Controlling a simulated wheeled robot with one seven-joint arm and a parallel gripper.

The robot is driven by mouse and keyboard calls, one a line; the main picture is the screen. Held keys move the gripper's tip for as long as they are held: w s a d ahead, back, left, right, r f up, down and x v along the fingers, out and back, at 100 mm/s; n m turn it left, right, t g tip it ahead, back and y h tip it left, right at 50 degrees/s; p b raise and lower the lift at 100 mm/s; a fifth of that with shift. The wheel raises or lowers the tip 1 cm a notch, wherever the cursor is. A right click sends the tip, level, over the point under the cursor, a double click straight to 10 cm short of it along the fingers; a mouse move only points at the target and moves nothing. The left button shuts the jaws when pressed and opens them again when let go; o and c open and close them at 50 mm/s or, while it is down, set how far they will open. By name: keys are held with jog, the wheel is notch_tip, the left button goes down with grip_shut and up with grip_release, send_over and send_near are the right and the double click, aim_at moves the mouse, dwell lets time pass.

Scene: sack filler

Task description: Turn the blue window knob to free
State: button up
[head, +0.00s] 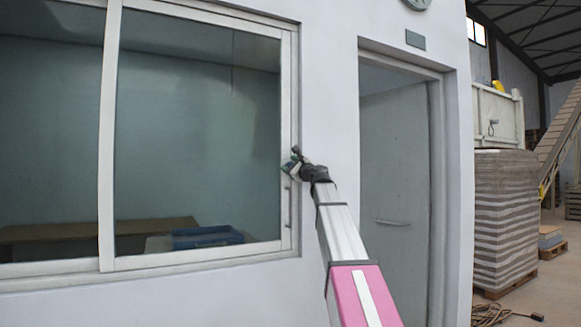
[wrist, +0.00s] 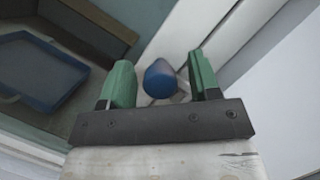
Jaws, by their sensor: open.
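The blue window knob (wrist: 160,79) shows in the wrist view, rounded and blue, in front of a pale mount on the white window frame. My gripper (wrist: 162,75) has two green fingers standing apart, one on each side of the knob, with a visible gap on both sides. I cannot tell how deep the knob sits between them. In the head view my gripper (head: 291,163) is at the right upright of the sliding window (head: 200,130). The knob is hidden or too small to make out there.
Behind the glass, a blue tray (head: 207,237) lies on a table inside. To the right of the window are a white wall (head: 328,80) and a grey door (head: 395,190) in its frame. A wrapped stack of sacks (head: 503,215) stands farther right.

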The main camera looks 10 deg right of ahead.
jog(key=c, duration=0.9)
jog(key=shift+n, duration=0.4)
